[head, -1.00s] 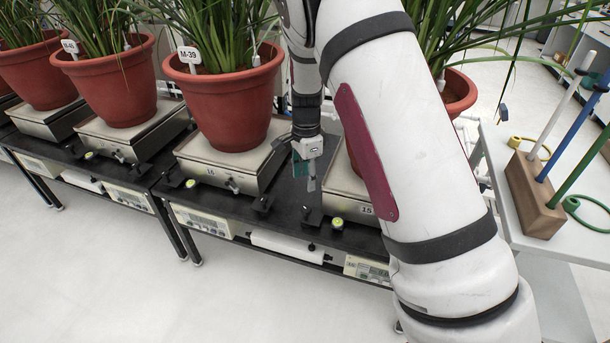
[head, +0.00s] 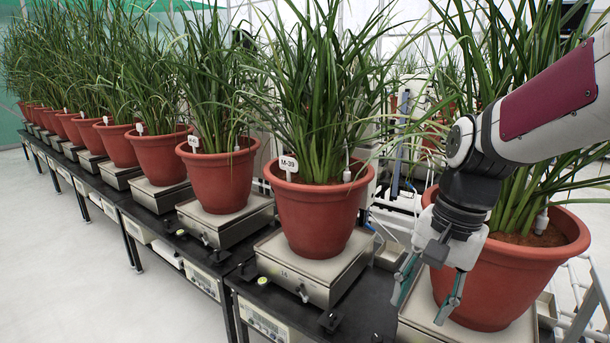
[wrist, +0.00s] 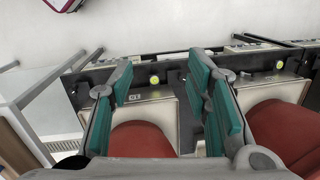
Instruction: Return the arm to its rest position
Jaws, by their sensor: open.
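My gripper (head: 427,292) is at the right of the head view, at the end of my white arm. It points down in front of the rightmost red pot (head: 500,272), with its teal-padded fingers apart and nothing between them. In the wrist view my gripper (wrist: 165,78) is also open and empty. Below it there I see the black bench edge, scale fronts and parts of two red pots (wrist: 142,139). Whether a finger touches the pot cannot be told from the head view.
A long row of red potted plants stands on scales along a black bench (head: 372,312). The pot labelled M-39 (head: 318,215) is left of my gripper on its scale (head: 318,270). Open pale floor (head: 50,270) lies at the front left. A white table (wrist: 38,88) shows in the wrist view.

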